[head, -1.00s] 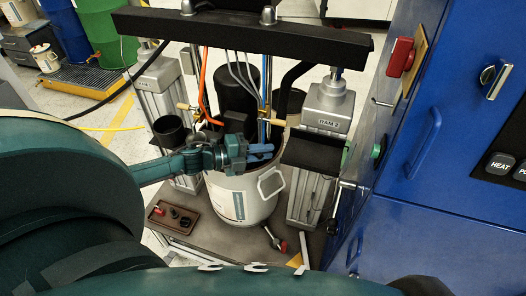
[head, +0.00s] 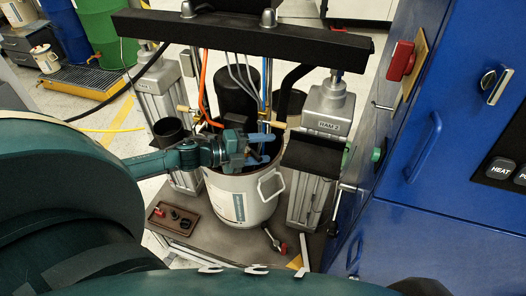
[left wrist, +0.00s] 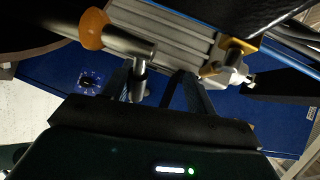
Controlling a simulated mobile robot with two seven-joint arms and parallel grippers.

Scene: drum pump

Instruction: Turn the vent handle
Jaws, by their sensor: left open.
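My left gripper (head: 266,147) is open and empty over the rim of the white drum (head: 240,205), fingers pointing right. A tan-ended handle (head: 273,122) sticks out beside the blue rod, just above the fingers; a second tan handle (head: 185,109) is further left. I cannot tell for sure which is the vent handle. In the left wrist view, a metal handle with an orange knob (left wrist: 95,28) crosses beyond my left gripper (left wrist: 158,75). A metal stem below it stands near the left finger; contact cannot be told. My right gripper is not in view.
A black crossbeam (head: 240,32) spans above the drum. Grey ram columns (head: 318,175) stand at both sides. Hoses hang close behind the gripper. A blue cabinet (head: 450,230) closes off the right. A brown tray (head: 172,220) lies at front left.

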